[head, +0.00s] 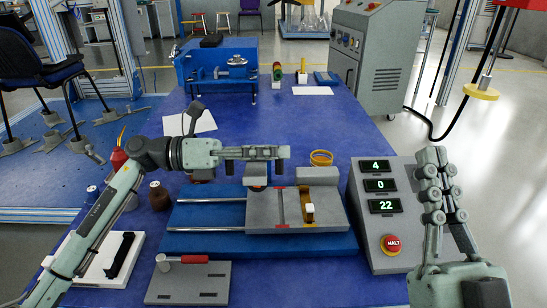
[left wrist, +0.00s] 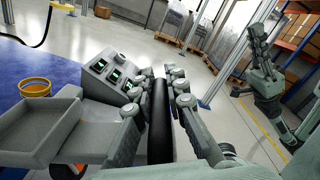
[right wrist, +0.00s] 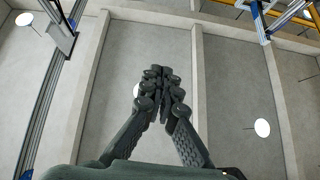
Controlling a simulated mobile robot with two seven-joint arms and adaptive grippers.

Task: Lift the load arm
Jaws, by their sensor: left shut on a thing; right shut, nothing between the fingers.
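My left gripper (head: 280,153) reaches in from the left, level above the bench fixture (head: 262,243). In the left wrist view its fingers (left wrist: 160,75) stand on both sides of a black round bar (left wrist: 160,118) and are shut on it. I cannot tell for sure whether this bar is the load arm's grip; the head view hides it behind the gripper. The fixture has a blue base, two rails and a grey block (head: 275,212) with a yellow piece (head: 308,198). My right gripper (head: 442,192) points up at the right, shut and empty; its closed fingers (right wrist: 160,75) show in the right wrist view.
A control box (head: 385,225) with displays 4, 0 and 22 and a red HALT button (head: 391,244) stands right of the fixture. A yellow ring (head: 321,158) lies behind it. A grey plate with a red handle (head: 188,284) and a white tray (head: 92,270) lie front left.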

